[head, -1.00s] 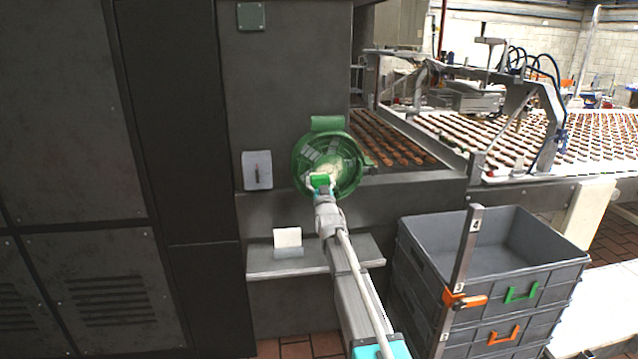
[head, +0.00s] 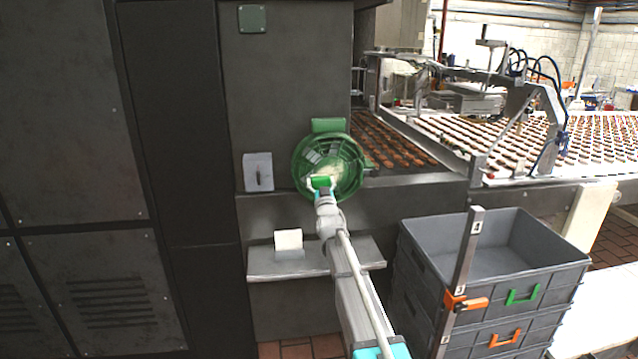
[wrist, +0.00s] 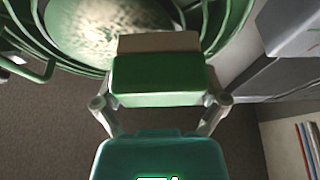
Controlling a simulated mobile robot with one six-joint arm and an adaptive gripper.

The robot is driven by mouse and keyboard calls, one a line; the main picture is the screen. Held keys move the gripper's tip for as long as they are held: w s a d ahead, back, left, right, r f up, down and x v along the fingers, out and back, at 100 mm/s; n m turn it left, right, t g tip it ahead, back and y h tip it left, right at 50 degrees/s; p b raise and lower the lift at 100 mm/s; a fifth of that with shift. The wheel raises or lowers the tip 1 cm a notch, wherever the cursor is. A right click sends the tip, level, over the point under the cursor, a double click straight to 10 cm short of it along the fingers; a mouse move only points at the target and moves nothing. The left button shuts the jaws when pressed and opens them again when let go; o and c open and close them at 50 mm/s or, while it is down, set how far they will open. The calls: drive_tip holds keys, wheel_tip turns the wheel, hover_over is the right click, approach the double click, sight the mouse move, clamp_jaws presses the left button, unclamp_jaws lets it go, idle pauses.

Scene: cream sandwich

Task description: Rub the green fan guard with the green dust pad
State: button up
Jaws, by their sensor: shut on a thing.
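The green fan guard (head: 348,155) is a round ringed cage on the dark machine wall, with a pale dusty patch at its middle. It fills the top of the wrist view (wrist: 45,30). My gripper (head: 320,185) is shut on the green dust pad (wrist: 158,80), a green block with a tan face layer. The pad also shows in the head view (head: 321,183), in front of the guard's lower part. The tan face points toward the guard's pale patch. I cannot tell whether it touches.
A small shelf (head: 345,256) with a white card (head: 288,240) lies below the guard. A switch box (head: 258,172) is left of it. Stacked grey crates (head: 500,282) and a post (head: 463,265) stand at right. A conveyor (head: 420,150) runs behind.

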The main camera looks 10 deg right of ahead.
sight(343, 170)
drive_tip(key=shift+w, duration=0.85)
idle(0.3)
drive_tip(key=shift+d, duration=0.15)
drive_tip(key=shift+s+d, duration=0.1)
drive_tip(key=shift+d, duration=1.25)
drive_tip(key=shift+d, duration=0.15)
drive_tip(key=shift+d, duration=1.35)
drive_tip(key=shift+d, duration=0.15)
drive_tip(key=shift+d, duration=1.35)
drive_tip(key=shift+r, duration=0.1)
